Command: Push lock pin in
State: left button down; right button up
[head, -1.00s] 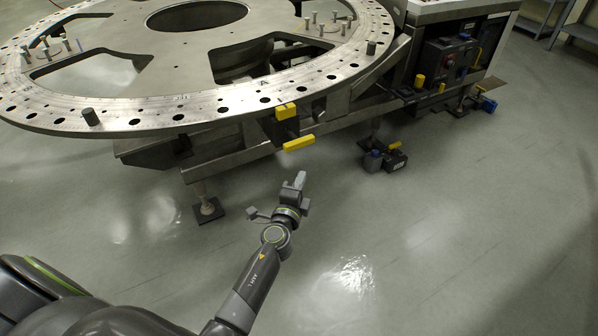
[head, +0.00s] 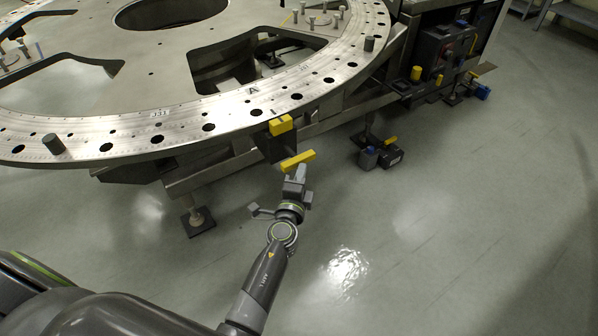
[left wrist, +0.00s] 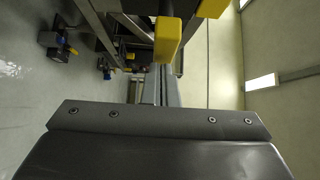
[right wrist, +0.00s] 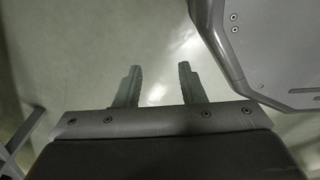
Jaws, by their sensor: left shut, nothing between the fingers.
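The lock pin shows as a yellow bar handle (head: 298,160) at the front of a dark block (head: 272,147) under the turret plate's (head: 208,127) rim. A yellow piece (head: 281,125) sits on top of that block. My left gripper (head: 299,172) is shut and empty, just in front of and below the bar. Whether it touches the bar I cannot tell. In the left wrist view the closed fingers (left wrist: 160,88) point forward, with the yellow bar (left wrist: 168,40) close by. My right gripper (right wrist: 160,75) is open and empty over bare floor, seen only in the right wrist view.
A metal frame with a levelling foot (head: 198,220) stands under the plate. A small dark box (head: 381,156) lies on the floor to the right. A control box (head: 445,50) stands behind it. The floor at the front right is clear.

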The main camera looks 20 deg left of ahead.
aim_at(292, 167)
pick_arm(q)
jog(key=w+a, duration=0.2)
jog(key=a, duration=0.1)
jog(key=shift+w, duration=0.1)
jog(key=shift+d+r, duration=0.1)
jog(key=shift+r, duration=0.05)
pick_arm(e)
jog(key=shift+w+d, duration=0.1)
jog(key=shift+d, duration=0.3)
jog(key=shift+a, duration=0.2)
